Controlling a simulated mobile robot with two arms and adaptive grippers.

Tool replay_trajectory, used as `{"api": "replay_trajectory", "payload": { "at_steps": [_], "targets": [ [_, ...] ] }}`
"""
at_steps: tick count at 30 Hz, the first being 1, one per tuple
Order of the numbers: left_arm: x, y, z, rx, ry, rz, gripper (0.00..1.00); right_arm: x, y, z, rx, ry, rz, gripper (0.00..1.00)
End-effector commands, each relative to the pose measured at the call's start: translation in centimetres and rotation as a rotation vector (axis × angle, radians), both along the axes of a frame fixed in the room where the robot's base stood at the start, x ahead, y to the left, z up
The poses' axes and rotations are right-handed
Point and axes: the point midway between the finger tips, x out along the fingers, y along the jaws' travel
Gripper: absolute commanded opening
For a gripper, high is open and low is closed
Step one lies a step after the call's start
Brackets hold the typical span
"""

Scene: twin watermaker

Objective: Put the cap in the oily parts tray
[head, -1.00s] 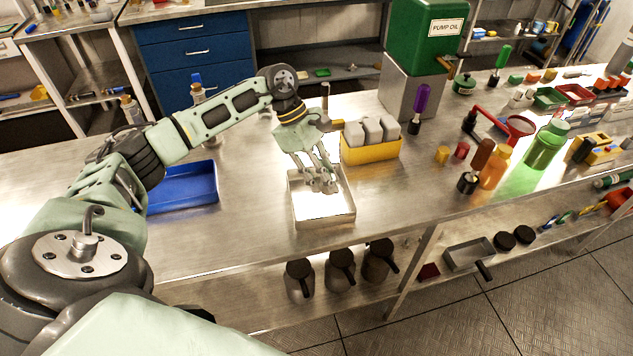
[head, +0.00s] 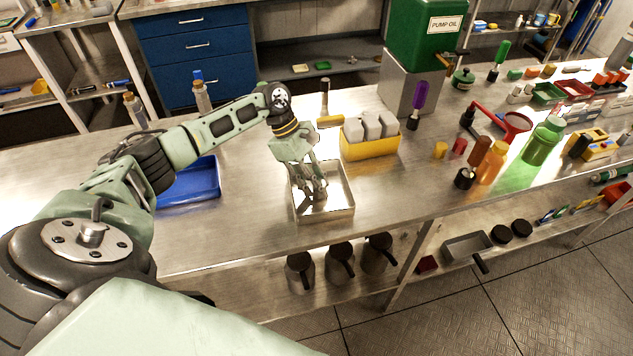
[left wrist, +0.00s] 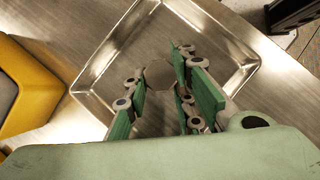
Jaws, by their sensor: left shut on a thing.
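A shallow square metal tray (head: 326,215) sits on the bench below my left gripper (head: 318,192). In the left wrist view the tray's wall (left wrist: 108,52) surrounds the gripper's fingers. My left gripper (left wrist: 162,74) is shut on a small greyish piece, seemingly the cap (left wrist: 163,76), which blends with the tray floor behind it. The fingers point down inside the tray's outline; I cannot tell whether the cap touches the floor. No label shows on the tray. My right gripper is not in view.
A blue tray (head: 190,202) lies to the left, beneath my left arm. A hammer-like tool (head: 326,105) stands behind.

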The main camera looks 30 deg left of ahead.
Motion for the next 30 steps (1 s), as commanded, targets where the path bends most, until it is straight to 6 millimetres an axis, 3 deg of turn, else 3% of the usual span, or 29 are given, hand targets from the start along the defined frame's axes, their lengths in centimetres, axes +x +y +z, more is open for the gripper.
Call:
{"api": "replay_trajectory", "payload": {
  "at_steps": [16, 17, 18, 23, 30],
  "targets": [
    [-0.4, -0.1, -1.9, 0.006, 0.013, -0.004, 0.00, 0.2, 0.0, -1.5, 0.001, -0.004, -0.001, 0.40],
    [-0.4, -0.1, -1.9, 0.006, 0.013, -0.003, 0.26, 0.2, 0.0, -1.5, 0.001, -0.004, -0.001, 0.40],
    [-0.4, -0.2, -1.9, 0.006, 0.013, -0.003, 0.29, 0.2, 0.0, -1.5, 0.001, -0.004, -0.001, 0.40],
    [-0.4, -0.1, -2.0, 0.007, 0.013, -0.002, 0.42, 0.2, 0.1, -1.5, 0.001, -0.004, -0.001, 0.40],
    [-0.3, 0.1, -1.8, 0.008, 0.009, 0.000, 0.42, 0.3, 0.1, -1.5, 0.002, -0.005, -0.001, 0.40]
  ]
}}
